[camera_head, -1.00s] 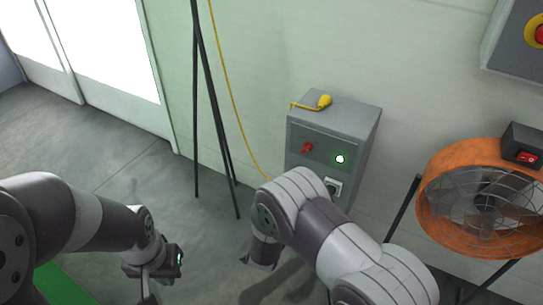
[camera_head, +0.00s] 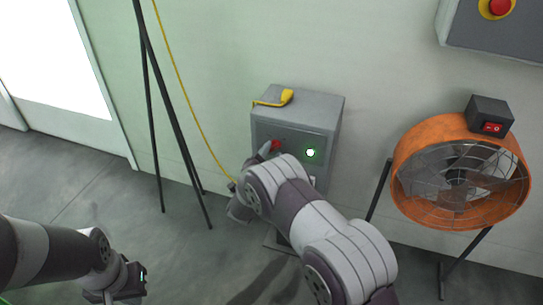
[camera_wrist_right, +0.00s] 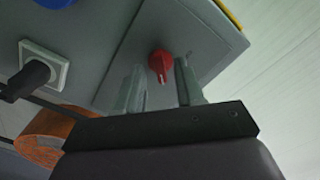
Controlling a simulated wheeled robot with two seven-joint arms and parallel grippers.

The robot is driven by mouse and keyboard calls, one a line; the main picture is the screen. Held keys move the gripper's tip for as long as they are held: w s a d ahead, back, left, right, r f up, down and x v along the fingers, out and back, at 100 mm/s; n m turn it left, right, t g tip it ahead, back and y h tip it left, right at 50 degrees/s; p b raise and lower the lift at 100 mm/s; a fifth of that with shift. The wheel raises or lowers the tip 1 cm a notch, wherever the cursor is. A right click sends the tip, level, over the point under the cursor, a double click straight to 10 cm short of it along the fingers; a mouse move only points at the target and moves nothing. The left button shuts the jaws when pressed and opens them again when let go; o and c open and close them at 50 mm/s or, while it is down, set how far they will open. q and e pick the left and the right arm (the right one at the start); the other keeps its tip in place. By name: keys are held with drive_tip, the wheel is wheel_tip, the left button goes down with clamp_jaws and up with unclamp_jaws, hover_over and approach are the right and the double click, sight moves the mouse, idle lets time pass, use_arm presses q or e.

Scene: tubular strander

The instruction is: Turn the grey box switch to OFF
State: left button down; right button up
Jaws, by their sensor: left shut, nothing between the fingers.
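The grey box (camera_head: 300,112) stands against the wall in the head view. Its front has a red rotary switch (camera_head: 276,146) and a lit green-white lamp (camera_head: 310,153). My right gripper (camera_head: 264,152) reaches the switch from the left. In the right wrist view, my right gripper (camera_wrist_right: 159,72) is open, with the red switch (camera_wrist_right: 160,58) beyond and between its fingertips. Contact is not clear. A pale mark on the knob points toward the gripper; no ON or OFF label is readable. My left gripper (camera_head: 122,292) is shut and empty, low at the left.
A yellow object (camera_head: 286,97) lies on the box. A black-legged stand (camera_head: 170,110) and yellow cable (camera_head: 178,80) are left of it. An orange fan (camera_head: 403,165) stands right. A socket with a plug (camera_wrist_right: 40,70) is near the switch.

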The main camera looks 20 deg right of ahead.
drive_tip(key=shift+w+d, duration=0.25)
drive_tip(key=shift+w, duration=0.1)
clamp_jaws()
